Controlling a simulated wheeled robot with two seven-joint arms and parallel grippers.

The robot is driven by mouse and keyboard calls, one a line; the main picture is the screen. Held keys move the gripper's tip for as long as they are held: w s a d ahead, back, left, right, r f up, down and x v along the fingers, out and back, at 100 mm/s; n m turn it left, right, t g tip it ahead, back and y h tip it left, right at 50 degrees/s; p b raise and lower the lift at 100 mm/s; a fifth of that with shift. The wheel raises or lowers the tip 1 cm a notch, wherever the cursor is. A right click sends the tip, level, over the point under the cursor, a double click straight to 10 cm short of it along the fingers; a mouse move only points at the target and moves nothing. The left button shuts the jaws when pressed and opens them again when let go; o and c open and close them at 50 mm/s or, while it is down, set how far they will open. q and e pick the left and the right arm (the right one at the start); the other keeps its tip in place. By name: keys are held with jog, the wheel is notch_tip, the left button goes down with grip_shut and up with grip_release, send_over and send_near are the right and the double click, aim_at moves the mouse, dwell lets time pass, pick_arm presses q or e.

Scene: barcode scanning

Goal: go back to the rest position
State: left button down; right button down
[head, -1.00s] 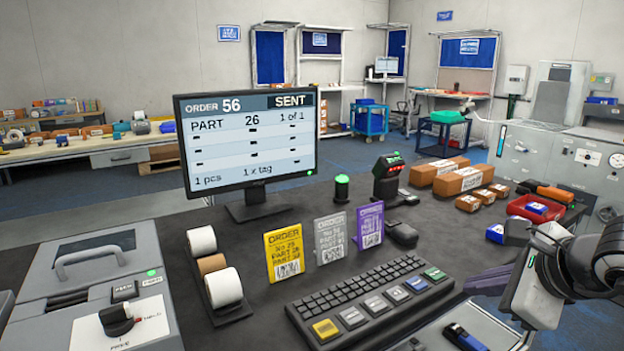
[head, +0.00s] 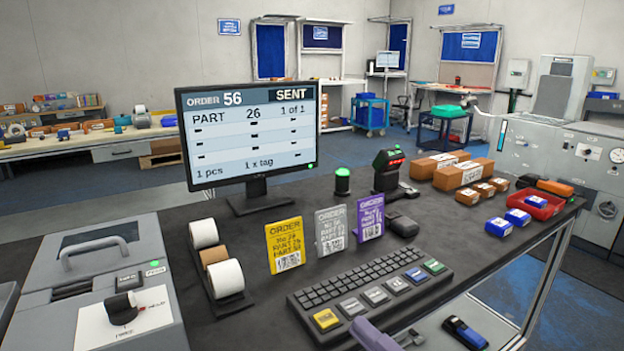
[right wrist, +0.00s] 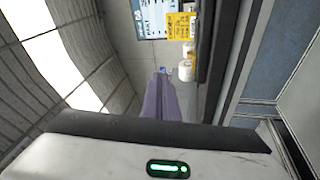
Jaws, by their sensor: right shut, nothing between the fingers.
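My right gripper (head: 364,328) shows at the bottom edge of the head view as purple fingers, just in front of the keyboard's near edge. Its fingers are shut and empty. They also show in the right wrist view (right wrist: 161,80), pointing up the picture, with the screen and yellow card beyond. The rest of my right arm is mostly below the head view. My left gripper is in neither view.
The dark table holds a keyboard (head: 370,283), a monitor (head: 253,135) reading "ORDER 56 SENT", a yellow card (head: 285,246), a grey card (head: 331,233), a purple card (head: 370,218), a scanner (head: 387,172) and a red tray (head: 537,206).

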jog(key=s+d+f+m+h, duration=0.2)
jog(key=d+f+m+h, duration=0.25)
jog(key=f+m, duration=0.45)
jog(key=s+d+f+m+h, duration=0.25)
jog(key=f+m+h, duration=0.35)
jog(key=f, duration=0.4)
jog(key=s+f+m+g+h, duration=0.1)
jog(key=s+f+m+g, duration=0.5)
jog(key=s+f, duration=0.7)
notch_tip(320, 180, down, 2)
jog(key=shift+d+m+g, duration=0.3)
jog(key=shift+m, duration=0.2)
